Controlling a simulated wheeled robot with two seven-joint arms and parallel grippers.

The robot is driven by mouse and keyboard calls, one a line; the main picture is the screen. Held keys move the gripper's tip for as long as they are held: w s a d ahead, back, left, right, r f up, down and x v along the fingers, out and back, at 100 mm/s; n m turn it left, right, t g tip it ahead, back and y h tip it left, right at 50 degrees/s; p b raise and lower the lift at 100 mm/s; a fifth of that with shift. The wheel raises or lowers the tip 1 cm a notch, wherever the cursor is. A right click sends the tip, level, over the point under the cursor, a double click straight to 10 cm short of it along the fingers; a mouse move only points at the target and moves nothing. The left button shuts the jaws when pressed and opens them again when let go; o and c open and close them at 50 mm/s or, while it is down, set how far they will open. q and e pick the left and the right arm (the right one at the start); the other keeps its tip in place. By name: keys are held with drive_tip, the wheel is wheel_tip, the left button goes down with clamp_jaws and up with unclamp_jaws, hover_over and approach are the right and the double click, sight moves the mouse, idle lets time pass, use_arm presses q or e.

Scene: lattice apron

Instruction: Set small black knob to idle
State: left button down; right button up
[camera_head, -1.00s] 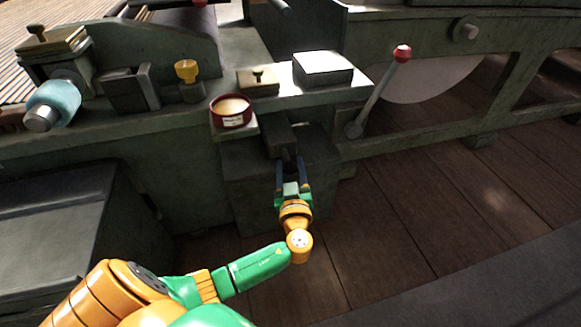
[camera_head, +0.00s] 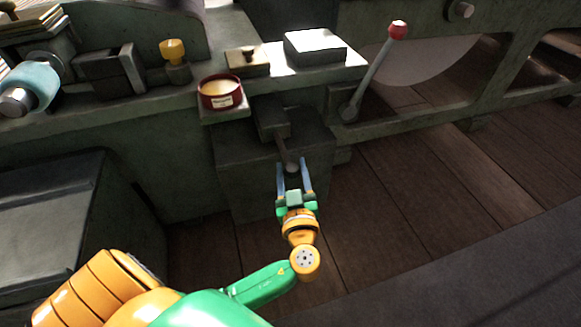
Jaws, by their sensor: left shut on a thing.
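The small black knob (camera_head: 291,167) is the dark end of a short lever (camera_head: 283,150). The lever sticks out and down from a dark block (camera_head: 270,117) on the front of the green-grey machine. My left gripper (camera_head: 293,167) has its two blue-grey fingers on either side of the knob and is shut on it. The fingers hide part of the knob's sides. No idle mark can be made out near the lever. My right gripper is not in view.
A red-rimmed tin (camera_head: 221,101) stands on the ledge just above left of the lever. A red-tipped lever (camera_head: 373,75) stands to the right. A dark box (camera_head: 65,215) is at lower left. The wooden floor (camera_head: 410,190) at right is clear.

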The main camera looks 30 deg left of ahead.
use_arm(q)
drive_tip(key=c, duration=0.6)
unclamp_jaws()
drive_tip(key=shift+d+f, duration=0.1)
drive_tip(key=shift+f, duration=0.1)
drive_tip(key=shift+o, duration=1.4)
drive_tip(key=shift+s+d+r, duration=0.1)
drive_tip(key=shift+r, duration=0.1)
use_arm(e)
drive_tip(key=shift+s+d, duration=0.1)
use_arm(q)
drive_tip(key=v, duration=0.6)
drive_tip(key=shift+s+d, duration=0.2)
drive_tip(key=shift+s, duration=0.1)
drive_tip(key=shift+s+d, duration=0.15)
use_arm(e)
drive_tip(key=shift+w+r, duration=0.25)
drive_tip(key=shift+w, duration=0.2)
